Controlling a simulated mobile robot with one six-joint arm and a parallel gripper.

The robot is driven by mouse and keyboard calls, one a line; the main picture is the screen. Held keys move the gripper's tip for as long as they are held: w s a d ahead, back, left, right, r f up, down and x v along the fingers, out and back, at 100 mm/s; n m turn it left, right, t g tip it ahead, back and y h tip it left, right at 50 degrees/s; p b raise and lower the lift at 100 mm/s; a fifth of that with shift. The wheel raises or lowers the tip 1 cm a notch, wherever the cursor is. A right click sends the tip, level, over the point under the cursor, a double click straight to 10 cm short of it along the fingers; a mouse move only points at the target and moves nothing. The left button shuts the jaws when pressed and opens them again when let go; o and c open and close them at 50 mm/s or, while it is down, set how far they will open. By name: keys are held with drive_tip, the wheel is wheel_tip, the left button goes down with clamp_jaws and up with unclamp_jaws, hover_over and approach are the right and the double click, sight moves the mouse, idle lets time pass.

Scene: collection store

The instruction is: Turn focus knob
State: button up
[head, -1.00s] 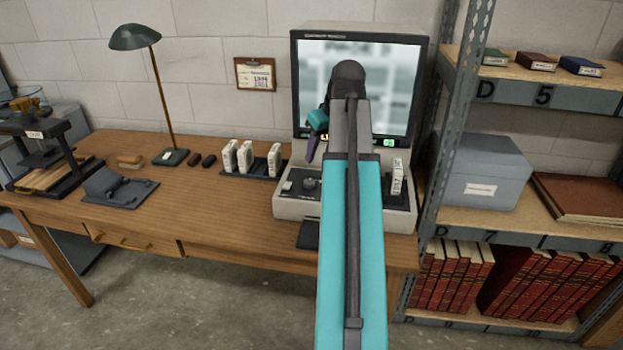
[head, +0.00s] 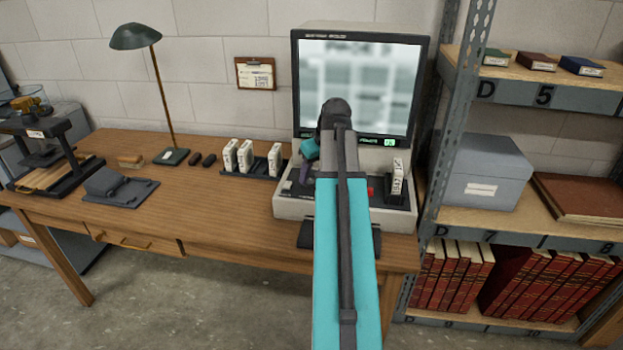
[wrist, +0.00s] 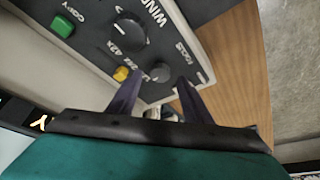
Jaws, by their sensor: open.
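The microfilm reader (head: 283,207) stands at the right end of the desk. Its lit screen (head: 385,85) shows a blurred page. A large black WIND knob (wrist: 129,29), a yellow button (wrist: 121,73) and a green COPY button (wrist: 62,26) are farther left. My gripper (wrist: 159,84) is open, its two purple fingers pointing at the panel on either side of the small knob in the picture. Contact cannot be told. In the head view my arm hides that knob.
White film boxes (head: 245,157) stand in a dark rack left of the reader, and another box (head: 397,178) stands on its right side. A metal shelf (head: 465,125) rises close on the right. A desk lamp (head: 135,37) stands farther left.

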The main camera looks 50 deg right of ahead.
sight(310, 184)
drive_tip(key=shift+x, duration=1.35)
drive_tip(key=c, duration=1)
drive_tip(key=shift+a, duration=0.15)
drive_tip(key=shift+c, duration=0.2)
